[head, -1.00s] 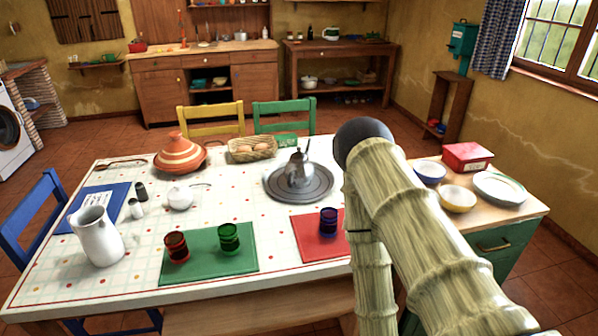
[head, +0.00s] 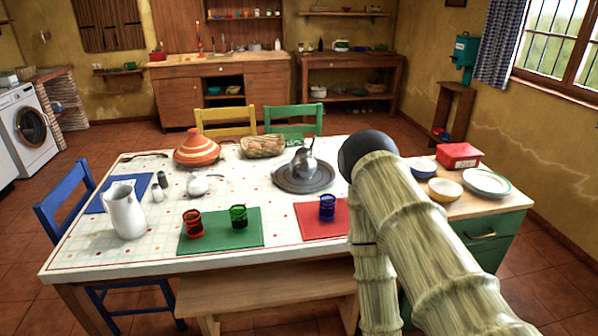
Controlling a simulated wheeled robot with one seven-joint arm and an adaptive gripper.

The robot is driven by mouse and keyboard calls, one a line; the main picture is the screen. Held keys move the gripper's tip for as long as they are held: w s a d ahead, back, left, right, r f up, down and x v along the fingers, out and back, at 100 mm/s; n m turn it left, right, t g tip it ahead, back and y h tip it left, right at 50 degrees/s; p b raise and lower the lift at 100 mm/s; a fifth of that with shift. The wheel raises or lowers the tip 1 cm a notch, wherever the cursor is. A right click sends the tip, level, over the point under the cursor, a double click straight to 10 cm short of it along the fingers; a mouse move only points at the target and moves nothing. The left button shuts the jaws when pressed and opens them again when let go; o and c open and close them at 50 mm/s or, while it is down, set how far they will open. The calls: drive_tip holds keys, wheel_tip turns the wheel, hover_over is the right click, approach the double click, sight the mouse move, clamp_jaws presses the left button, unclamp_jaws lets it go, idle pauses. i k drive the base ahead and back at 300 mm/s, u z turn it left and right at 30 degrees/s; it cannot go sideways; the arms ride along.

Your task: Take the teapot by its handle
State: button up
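A grey metal teapot (head: 303,168) stands upright on a round dark tray (head: 288,187) on the far right part of the table. It is small in the picture, and I cannot make out which way its handle points. My arm rises at the right of the head view, with a dark rounded joint at its top, just right of the tray in the picture. My gripper is not in view.
The table (head: 160,258) also carries a white pitcher (head: 125,212), a tagine (head: 197,149), a basket (head: 262,147) and glasses on mats. A bench (head: 265,290) stands along the near side. A green cabinet (head: 492,242) with bowls stands at the right.

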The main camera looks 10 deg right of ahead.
sight(304, 164)
drive_tip(key=u, duration=0.9)
drive_tip(key=i, duration=0.85)
drive_tip(key=z, duration=0.25)
